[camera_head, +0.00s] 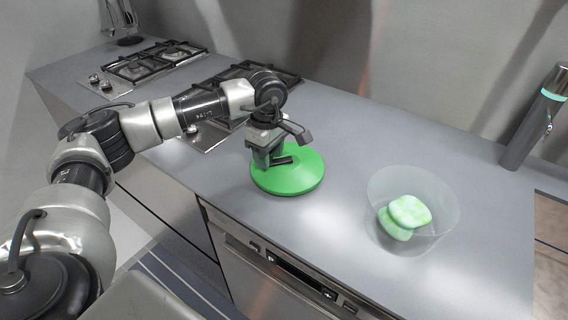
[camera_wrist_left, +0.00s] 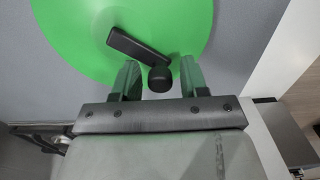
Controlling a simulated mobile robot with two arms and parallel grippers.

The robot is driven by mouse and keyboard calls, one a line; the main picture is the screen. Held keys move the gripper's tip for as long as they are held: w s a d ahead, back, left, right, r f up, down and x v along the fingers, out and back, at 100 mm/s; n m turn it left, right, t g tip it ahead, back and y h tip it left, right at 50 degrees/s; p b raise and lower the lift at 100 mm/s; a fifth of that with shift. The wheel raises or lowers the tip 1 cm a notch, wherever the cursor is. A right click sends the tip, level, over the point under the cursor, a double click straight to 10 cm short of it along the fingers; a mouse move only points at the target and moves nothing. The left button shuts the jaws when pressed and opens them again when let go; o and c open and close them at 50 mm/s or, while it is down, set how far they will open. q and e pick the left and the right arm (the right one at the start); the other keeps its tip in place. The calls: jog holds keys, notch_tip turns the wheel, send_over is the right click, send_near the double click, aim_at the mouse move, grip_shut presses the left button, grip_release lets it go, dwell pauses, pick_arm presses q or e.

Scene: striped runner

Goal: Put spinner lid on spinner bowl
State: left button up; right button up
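The green spinner lid (camera_head: 302,179) lies flat on the grey counter in the head view. It fills the upper part of the left wrist view (camera_wrist_left: 80,40) and carries a black handle (camera_wrist_left: 138,46) with a round knob (camera_wrist_left: 159,79). My left gripper (camera_head: 268,162) is right above the lid. In the wrist view its two fingers (camera_wrist_left: 157,74) are apart on either side of the knob, with gaps visible. The clear spinner bowl (camera_head: 382,239) stands upright and open to the right of the lid, with pale green pieces (camera_head: 408,212) inside. My right gripper is not in view.
A gas hob (camera_head: 150,62) lies at the back left of the counter (camera_head: 340,130). A dark tap (camera_head: 535,118) stands at the right beside the sink edge. The counter between lid and bowl is clear. The counter's front edge runs close by the lid.

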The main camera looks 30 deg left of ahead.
pick_arm(q)
grip_shut()
jog(key=shift+r+p, duration=1.65)
jog(key=shift+r, duration=0.9)
